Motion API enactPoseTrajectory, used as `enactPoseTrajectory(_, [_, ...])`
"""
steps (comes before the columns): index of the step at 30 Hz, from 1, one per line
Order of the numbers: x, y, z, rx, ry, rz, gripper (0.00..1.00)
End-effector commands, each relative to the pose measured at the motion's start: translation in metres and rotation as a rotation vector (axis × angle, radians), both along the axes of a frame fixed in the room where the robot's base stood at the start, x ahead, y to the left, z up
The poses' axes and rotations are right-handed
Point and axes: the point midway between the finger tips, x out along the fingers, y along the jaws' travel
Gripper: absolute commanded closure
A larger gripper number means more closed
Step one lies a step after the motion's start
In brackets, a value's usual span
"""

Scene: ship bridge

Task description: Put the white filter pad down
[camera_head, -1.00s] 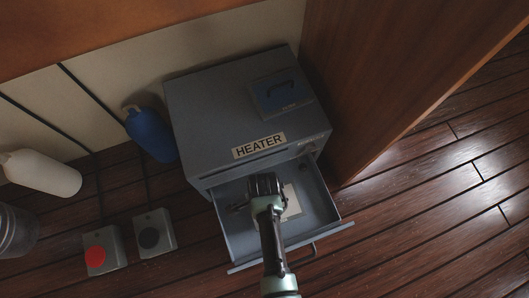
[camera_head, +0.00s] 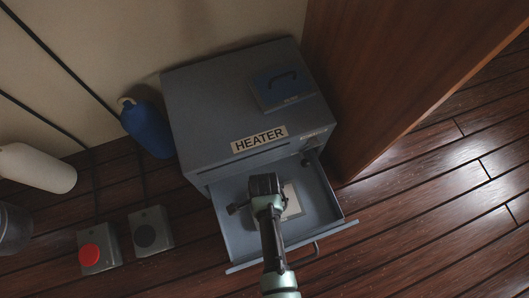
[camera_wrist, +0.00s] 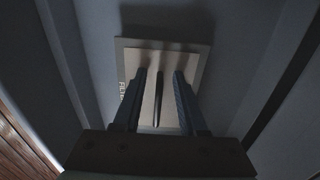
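The filter pad (camera_wrist: 147,62) is a pale beige square lying flat in the open heater drawer (camera_head: 236,239). It sits on a slightly larger greyish plate (camera_wrist: 204,62) with lettering starting "FILT" at its left edge. A thin dark upright bar (camera_wrist: 158,100), like a handle, stands at the middle of the pad. My gripper (camera_wrist: 160,78) is over the pad, its two fingers apart on either side of the bar, with gaps showing on both sides. In the head view my gripper (camera_head: 265,186) reaches into the drawer and hides part of the pale patch (camera_head: 292,201).
The grey heater cabinet (camera_head: 215,100) stands behind the drawer, with a blue handled item (camera_head: 284,92) on top. The drawer walls surround my gripper. A wooden panel (camera_head: 385,80) rises at right. Two button boxes (camera_head: 99,248) (camera_head: 151,231) and a blue bottle (camera_head: 147,130) are at left.

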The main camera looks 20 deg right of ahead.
Motion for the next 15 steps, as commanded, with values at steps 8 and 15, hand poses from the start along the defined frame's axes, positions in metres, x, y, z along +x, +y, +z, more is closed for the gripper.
enactPoseTrajectory(8, [0.000, 0.000, 0.003, 0.000, -0.001, 0.000, 0.59])
enactPoseTrajectory(15, [0.001, 0.000, 0.037, 0.000, -0.002, 0.000, 0.59])
